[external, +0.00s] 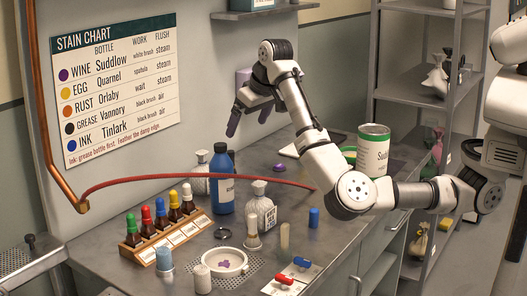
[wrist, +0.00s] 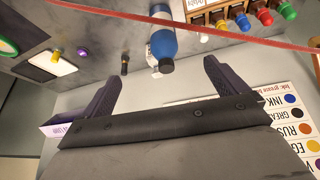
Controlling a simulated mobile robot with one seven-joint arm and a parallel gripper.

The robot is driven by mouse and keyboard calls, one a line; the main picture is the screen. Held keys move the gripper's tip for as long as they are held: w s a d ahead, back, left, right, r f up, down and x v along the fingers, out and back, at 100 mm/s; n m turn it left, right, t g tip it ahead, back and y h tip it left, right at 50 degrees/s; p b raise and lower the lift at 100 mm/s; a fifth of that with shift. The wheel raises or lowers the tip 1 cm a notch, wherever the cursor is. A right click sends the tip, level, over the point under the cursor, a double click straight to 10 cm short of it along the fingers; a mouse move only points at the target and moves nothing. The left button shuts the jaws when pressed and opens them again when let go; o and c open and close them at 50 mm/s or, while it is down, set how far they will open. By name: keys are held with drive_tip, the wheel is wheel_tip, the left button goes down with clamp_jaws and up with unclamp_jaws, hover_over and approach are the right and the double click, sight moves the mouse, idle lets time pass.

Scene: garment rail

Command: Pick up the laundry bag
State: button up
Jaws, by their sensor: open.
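I cannot identify the laundry bag for certain. A grey-white, bag-like shape with a pinched neck (external: 434,84) stands on the metal rack at the right in the external view; it is small and unclear. My gripper (external: 250,117) is raised over the back of the bench, in front of the wall, far to the left of that rack. Its two dark purple fingers are apart with nothing between them. In the wrist view my gripper (wrist: 147,62) is also open and empty, and no bag shows there.
A thin red hose (external: 190,176) arcs over the bench. A large white-green can (external: 373,150) stands near my arm. The stain chart (external: 118,85) is on the wall.

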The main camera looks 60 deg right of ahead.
drive_tip(key=w+d+n+p, duration=0.2)
drive_tip(key=w+d, duration=0.2)
drive_tip(key=w, duration=0.6)
drive_tip(key=n+y+p, duration=0.2)
hover_over(200, 166)
drive_tip(key=s+d, duration=0.3)
drive_tip(key=s, duration=0.3)
wheel_tip(200, 166, down, 10)
drive_tip(key=shift+t, duration=0.3)
drive_tip(key=p+x, duration=0.1)
drive_tip(key=x, duration=0.4)
drive_tip(key=p+x, duration=0.1)
drive_tip(key=x, duration=0.2)
drive_tip(key=shift+a+r+p, duration=0.1)
drive_tip(key=shift+a+p, duration=0.2)
drive_tip(key=shift+w+f+p, duration=0.35)
drive_tip(key=shift+w+p, duration=0.05)
drive_tip(key=shift+p, duration=0.1)
drive_tip(key=shift+p+x, duration=0.8)
drive_tip(key=shift+x, duration=1.4)
drive_tip(key=shift+r, duration=0.1)
drive_tip(key=c, duration=1.2)
drive_tip(key=shift+w+r, duration=0.1)
